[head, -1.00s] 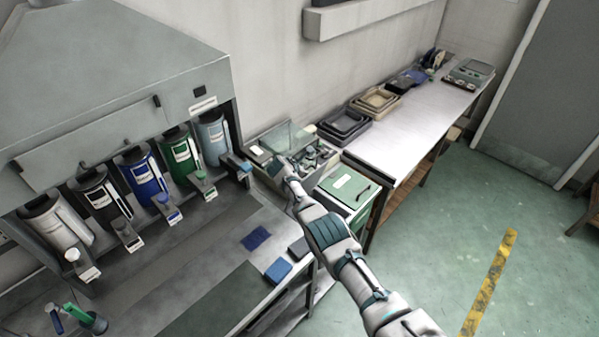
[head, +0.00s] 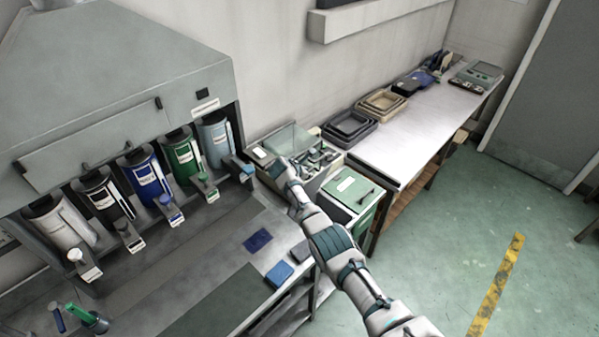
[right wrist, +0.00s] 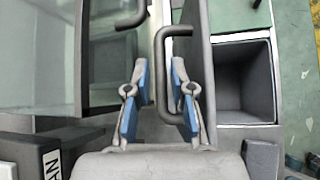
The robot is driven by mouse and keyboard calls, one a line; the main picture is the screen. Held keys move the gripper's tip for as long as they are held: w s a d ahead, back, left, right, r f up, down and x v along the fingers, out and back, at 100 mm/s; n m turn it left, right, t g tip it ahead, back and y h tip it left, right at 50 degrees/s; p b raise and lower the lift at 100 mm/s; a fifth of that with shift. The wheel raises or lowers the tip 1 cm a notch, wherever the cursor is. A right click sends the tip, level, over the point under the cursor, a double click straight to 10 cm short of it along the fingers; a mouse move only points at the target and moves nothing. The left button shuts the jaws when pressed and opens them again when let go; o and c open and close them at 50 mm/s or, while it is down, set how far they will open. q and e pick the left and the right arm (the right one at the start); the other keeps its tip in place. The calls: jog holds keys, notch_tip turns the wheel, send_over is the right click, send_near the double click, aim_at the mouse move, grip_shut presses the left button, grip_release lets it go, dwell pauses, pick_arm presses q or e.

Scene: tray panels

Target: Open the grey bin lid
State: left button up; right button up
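In the right wrist view, a grey C-shaped handle (right wrist: 160,75) stands on a grey lid panel (right wrist: 197,15) seen nearly edge-on. My right gripper (right wrist: 158,92) is open, with its blue-padded fingers on either side of the handle's bar. I cannot tell whether either pad touches it. Right of the panel is an open grey bin compartment (right wrist: 245,80) with a dark, empty-looking inside. In the head view, my right arm reaches in from the lower right, and the gripper (head: 318,157) is small and partly hidden among the bins. My left gripper is out of view.
A glass-like panel with a dark frame (right wrist: 45,55) stands close on the left in the wrist view. In the head view, a green-sided bin (head: 349,189) stands right of the gripper. Stacked trays (head: 349,127) sit on the bench behind. Coloured dispensers (head: 147,174) line the left.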

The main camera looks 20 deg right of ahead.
jog(key=v, duration=1)
jog(key=shift+s+d+r, duration=0.15)
jog(key=shift+s+r, duration=0.05)
jog(key=shift+r, duration=0.05)
